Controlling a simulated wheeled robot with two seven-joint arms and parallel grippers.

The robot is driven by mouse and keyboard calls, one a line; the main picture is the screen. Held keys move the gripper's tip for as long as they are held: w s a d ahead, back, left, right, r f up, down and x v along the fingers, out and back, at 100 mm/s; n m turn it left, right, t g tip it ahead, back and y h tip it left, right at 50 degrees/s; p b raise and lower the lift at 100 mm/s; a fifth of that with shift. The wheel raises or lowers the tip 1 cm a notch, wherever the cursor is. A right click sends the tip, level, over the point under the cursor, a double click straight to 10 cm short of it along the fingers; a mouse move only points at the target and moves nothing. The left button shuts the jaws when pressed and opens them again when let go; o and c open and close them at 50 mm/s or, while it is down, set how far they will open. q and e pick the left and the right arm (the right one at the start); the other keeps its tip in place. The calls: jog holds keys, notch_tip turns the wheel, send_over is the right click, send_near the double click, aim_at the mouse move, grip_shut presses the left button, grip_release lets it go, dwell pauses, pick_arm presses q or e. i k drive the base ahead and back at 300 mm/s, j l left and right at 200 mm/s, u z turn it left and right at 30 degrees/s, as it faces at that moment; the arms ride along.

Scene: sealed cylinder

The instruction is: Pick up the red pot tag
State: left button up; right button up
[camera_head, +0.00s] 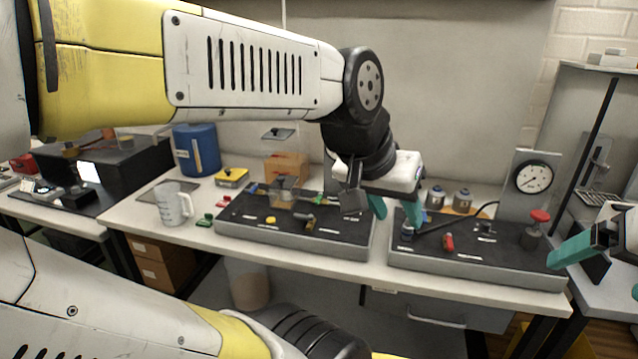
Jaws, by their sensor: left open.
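A small red tag (223,201) lies on the white bench, just left of the left black-topped board. A similar green tag (205,220) lies in front of it. I take the red one for the red pot tag. My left gripper (394,209) has its teal fingers apart and empty, pointing down over the gap between the two boards, well to the right of the red tag. My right gripper (601,271) is partly cut off at the right edge; its teal fingers look apart, with nothing seen between them.
A clear measuring jug (174,204) stands left of the tags. The left board (300,238) holds small parts; the right board (480,262) carries a gauge (534,177) and a red-knobbed valve (539,217). A blue drum (196,150) and yellow box (231,178) stand behind.

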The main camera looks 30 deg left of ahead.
aim_at(227, 199)
jog(key=u, duration=0.4)
jog(key=j+u, duration=0.1)
jog(key=u, duration=1.55)
jog(key=i+j, duration=0.05)
